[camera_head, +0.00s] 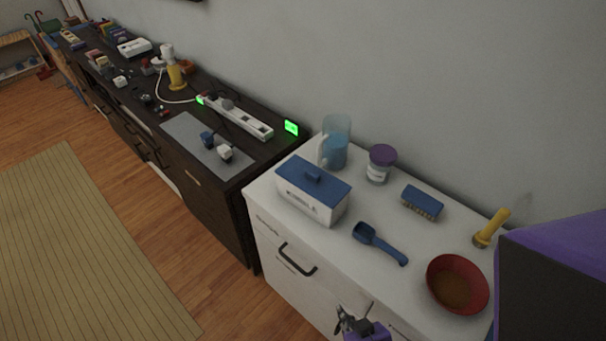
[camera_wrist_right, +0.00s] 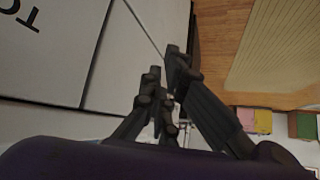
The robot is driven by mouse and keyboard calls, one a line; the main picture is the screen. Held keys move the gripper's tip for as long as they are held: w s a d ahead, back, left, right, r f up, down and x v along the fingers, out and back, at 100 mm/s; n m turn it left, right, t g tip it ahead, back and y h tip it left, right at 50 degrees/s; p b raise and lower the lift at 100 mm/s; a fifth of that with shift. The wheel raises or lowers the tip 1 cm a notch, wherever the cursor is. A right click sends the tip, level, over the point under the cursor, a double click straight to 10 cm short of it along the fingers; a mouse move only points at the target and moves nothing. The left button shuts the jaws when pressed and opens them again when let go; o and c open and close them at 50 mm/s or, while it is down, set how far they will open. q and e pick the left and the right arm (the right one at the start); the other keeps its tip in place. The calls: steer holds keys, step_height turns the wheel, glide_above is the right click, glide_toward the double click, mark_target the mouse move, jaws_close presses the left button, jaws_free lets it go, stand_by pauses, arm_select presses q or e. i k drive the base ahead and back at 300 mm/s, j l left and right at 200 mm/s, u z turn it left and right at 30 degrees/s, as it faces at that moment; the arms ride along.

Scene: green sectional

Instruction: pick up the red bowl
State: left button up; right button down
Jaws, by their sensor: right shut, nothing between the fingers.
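The red bowl (camera_head: 457,285) sits upright on the white cabinet top (camera_head: 296,226), near its right end in the head view; its inside looks brownish. My right gripper (camera_head: 347,322) is at the bottom of the head view, in front of the cabinet's front face and left of the bowl, apart from it. In the right wrist view the fingers (camera_wrist_right: 172,75) are together with nothing between them, and the bowl does not show there. My left gripper is not in either view.
Near the bowl are a blue scoop (camera_head: 380,243), a blue brush (camera_head: 422,202) and a yellow-handled tool (camera_head: 491,228). A white box with blue lid (camera_head: 312,189), a purple-lidded jar (camera_head: 380,164) and a blue pitcher (camera_head: 334,150) stand farther left. A dark cabinet adjoins.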

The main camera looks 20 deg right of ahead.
mark_target(453, 282)
steer(key=k+z, duration=0.15)
steer(key=z, duration=1.85)
